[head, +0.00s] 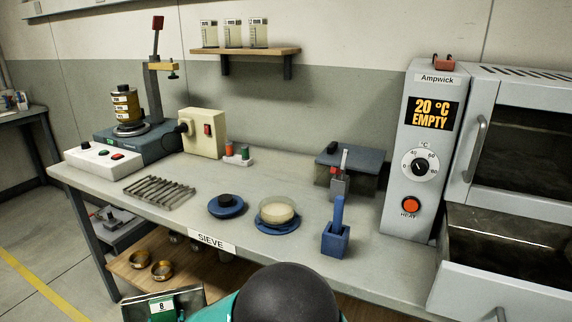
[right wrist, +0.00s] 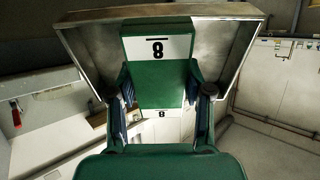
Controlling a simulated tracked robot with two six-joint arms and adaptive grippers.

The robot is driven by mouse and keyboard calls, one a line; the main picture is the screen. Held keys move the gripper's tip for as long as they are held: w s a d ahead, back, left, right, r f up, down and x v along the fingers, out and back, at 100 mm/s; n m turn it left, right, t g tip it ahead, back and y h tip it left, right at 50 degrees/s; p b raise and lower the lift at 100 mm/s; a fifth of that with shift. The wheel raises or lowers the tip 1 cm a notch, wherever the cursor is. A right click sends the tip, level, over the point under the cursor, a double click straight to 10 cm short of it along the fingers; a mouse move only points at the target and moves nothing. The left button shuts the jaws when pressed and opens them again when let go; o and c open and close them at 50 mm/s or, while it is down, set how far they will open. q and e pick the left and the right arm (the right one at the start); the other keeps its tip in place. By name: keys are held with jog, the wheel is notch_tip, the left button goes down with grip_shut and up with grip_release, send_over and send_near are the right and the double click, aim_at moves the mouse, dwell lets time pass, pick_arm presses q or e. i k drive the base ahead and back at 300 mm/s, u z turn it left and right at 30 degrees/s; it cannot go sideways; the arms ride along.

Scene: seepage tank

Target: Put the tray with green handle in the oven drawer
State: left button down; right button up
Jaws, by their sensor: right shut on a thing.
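The metal tray with the green handle (head: 181,301) is at the bottom edge of the head view, left of centre, labelled 8 and partly cut off. In the right wrist view, the tray (right wrist: 85,45) spreads out beyond the green handle (right wrist: 160,92), which has a white label 8. My right gripper (right wrist: 160,105) is shut on this handle, one finger on each side. The oven (head: 425,150) stands at the right end of the bench, its display reading 20 °C EMPTY. Its lower drawer (head: 505,290) is pulled open, and its inside looks empty. My left gripper is not in view.
The bench (head: 290,170) holds a blue holder (head: 336,240), a dish on a blue base (head: 277,212), a blue disc (head: 226,206) and a metal rack (head: 158,192). Two brass sieves (head: 162,270) sit on the lower shelf. Floor shows at left.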

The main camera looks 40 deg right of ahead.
aim_at(510, 273)
jog(key=z, duration=0.05)
jog(key=k, duration=1.35)
jog(key=z, duration=0.35)
jog(key=i, duration=0.9)
jog(key=z, duration=0.1)
